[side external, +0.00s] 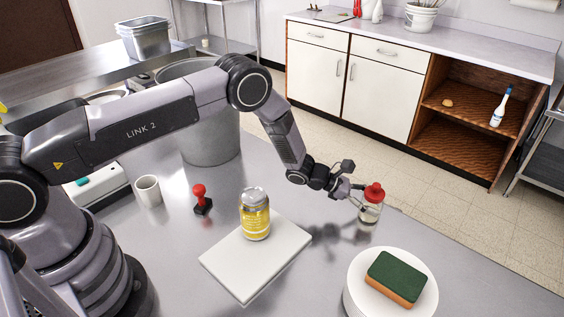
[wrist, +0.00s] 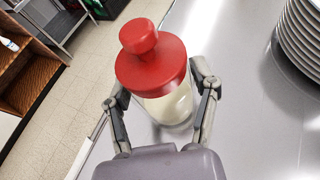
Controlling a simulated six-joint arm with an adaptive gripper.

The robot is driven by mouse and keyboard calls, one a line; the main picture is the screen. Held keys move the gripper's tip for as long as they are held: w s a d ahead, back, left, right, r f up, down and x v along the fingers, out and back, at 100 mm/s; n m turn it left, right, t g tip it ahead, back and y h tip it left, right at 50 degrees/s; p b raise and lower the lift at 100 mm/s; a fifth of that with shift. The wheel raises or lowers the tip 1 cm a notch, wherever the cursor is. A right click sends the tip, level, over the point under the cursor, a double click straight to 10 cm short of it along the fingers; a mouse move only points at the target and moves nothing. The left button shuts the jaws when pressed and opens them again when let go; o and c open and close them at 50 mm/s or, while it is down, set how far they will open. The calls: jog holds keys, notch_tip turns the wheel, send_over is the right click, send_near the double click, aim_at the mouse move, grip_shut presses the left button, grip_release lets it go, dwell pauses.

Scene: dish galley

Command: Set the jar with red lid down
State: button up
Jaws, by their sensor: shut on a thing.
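The jar with the red lid (side external: 371,209) is a clear glass jar with pale contents and a knobbed red lid. It is at the counter's far edge in the side view, right of the cutting board. It also shows upright in the middle of the wrist view (wrist: 155,70). My gripper (side external: 358,198) is shut on the jar, with one finger on each side of its body below the lid, as the wrist view (wrist: 163,105) shows. I cannot tell whether the jar's base touches the counter.
A stack of white plates (side external: 360,295) carries a green and orange sponge (side external: 396,278) at front right. Bare steel counter (side external: 325,245) lies between.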

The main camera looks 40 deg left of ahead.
jog(key=shift+f, duration=0.1)
jog(key=o, duration=1.2)
jog(key=shift+o, duration=0.2)
